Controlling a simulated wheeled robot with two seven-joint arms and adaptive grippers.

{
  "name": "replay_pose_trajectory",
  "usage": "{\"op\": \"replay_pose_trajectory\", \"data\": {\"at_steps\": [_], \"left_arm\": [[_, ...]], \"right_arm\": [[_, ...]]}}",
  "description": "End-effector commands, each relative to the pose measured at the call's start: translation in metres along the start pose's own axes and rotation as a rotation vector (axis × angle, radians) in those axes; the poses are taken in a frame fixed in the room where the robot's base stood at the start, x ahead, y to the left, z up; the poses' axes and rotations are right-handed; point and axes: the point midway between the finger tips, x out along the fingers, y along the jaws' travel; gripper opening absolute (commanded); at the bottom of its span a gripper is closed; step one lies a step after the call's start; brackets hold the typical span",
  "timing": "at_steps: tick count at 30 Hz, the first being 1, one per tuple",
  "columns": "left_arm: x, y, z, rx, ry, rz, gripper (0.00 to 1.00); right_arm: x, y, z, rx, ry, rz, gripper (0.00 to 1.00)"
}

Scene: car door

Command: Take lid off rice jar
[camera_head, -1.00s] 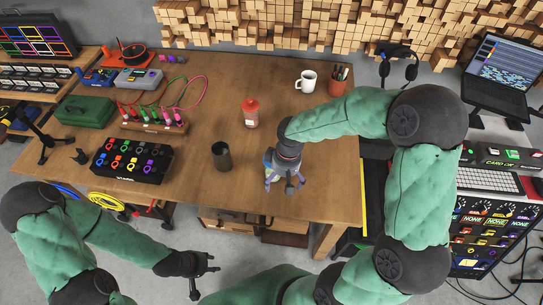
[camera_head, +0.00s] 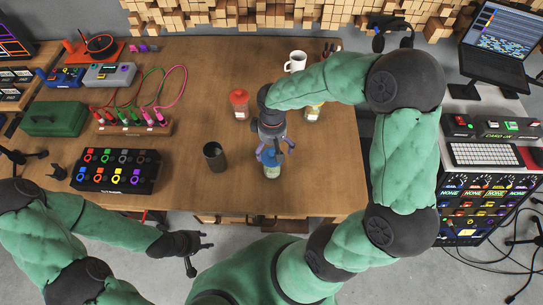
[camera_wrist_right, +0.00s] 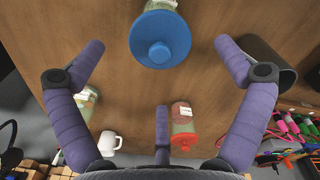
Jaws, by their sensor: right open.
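A jar with a blue lid (camera_head: 271,157) stands upright near the table's front edge. It also shows in the right wrist view (camera_wrist_right: 158,42), its lid facing the camera. My right gripper (camera_head: 273,146) is open above this lid, its fingers spread around it; contact is not visible. A jar with a red lid (camera_head: 239,97) stands farther back, also in the wrist view (camera_wrist_right: 184,141). A third jar (camera_head: 314,111) is partly hidden by my right arm. I cannot tell the jars' contents from the labels. My left gripper (camera_head: 200,256) is open and empty before the table.
A dark open cup (camera_head: 216,157) stands left of the blue-lidded jar. A white mug (camera_head: 295,62) is at the back. A black button panel (camera_head: 115,170) and a cable rack (camera_head: 133,124) fill the left side.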

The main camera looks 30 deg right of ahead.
Motion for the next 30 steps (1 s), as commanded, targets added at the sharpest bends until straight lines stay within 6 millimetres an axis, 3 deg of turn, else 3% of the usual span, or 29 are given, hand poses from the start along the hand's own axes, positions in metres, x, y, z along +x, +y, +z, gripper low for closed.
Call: {"op": "replay_pose_trajectory", "data": {"at_steps": [5, 15, 23, 28, 30], "left_arm": [[0.002, -0.001, -0.001, 0.0, 0.001, 0.0, 0.4], [0.016, -0.006, -0.001, 0.0, 0.001, 0.0, 0.4], [0.016, -0.006, -0.001, 0.0, 0.001, 0.0, 0.4], [0.016, -0.006, -0.001, 0.0, 0.001, 0.0, 0.4], [0.016, -0.006, -0.001, 0.0, 0.001, 0.0, 0.4]], "right_arm": [[0.008, 0.0, -0.001, 0.001, 0.001, 0.0, 1.0], [0.051, 0.002, -0.003, 0.0, 0.0, -0.001, 1.0], [0.054, 0.002, -0.003, 0.001, 0.002, 0.0, 1.0], [0.054, 0.002, -0.003, 0.0, 0.002, 0.0, 0.58], [0.054, 0.002, -0.003, 0.0, 0.002, 0.0, 0.53]]}}
